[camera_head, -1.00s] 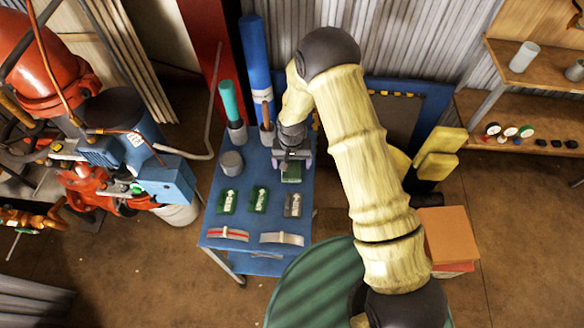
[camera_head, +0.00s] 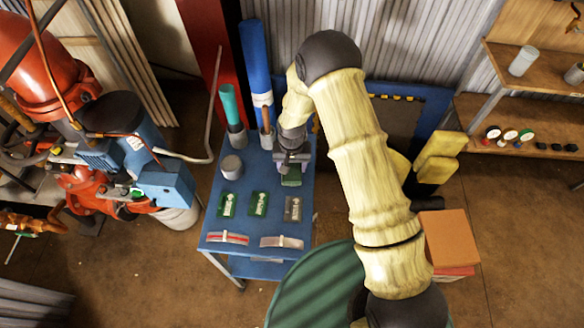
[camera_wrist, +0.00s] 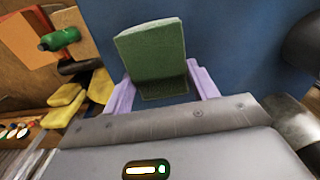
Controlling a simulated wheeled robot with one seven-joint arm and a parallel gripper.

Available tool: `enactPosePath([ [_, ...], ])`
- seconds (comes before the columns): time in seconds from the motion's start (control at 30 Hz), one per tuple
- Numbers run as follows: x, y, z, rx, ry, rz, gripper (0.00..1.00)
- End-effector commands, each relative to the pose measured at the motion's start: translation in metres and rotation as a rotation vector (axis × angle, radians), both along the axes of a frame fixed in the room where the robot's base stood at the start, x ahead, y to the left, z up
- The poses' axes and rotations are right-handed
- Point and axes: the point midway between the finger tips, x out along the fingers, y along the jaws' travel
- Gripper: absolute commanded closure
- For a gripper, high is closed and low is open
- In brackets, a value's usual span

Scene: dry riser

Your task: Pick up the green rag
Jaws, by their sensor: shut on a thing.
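The green rag (camera_wrist: 150,52) is a folded block. In the wrist view it stands out between the two purple fingers of my gripper (camera_wrist: 162,88), which are shut on it from both sides. In the head view my gripper (camera_head: 292,168) points down over the back right of the blue table (camera_head: 222,264), with the rag (camera_head: 291,180) just below it. I cannot tell whether the rag is clear of the tabletop.
Several green and grey packets (camera_head: 259,204) and two curved strips lie on the table's near half. A grey can (camera_head: 231,166) and upright holders with rolls stand at its left and back. A green round surface (camera_head: 318,285) is in front, an orange box (camera_head: 448,238) to the right.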

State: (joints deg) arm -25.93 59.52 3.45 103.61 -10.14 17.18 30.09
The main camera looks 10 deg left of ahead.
Motion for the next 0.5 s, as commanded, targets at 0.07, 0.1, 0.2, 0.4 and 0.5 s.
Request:
enactPosePath([
  [0.07,0.001,0.0,0.006,0.001,-0.003,-0.001,0.64],
  [0.1,0.001,0.001,0.01,0.002,-0.004,-0.001,0.64],
  [0.2,0.001,0.0,0.023,0.003,-0.005,-0.001,0.64],
  [0.4,0.002,0.0,0.059,0.003,-0.006,-0.001,0.64],
  [0.5,0.001,0.0,0.075,0.003,-0.005,-0.001,0.64],
])
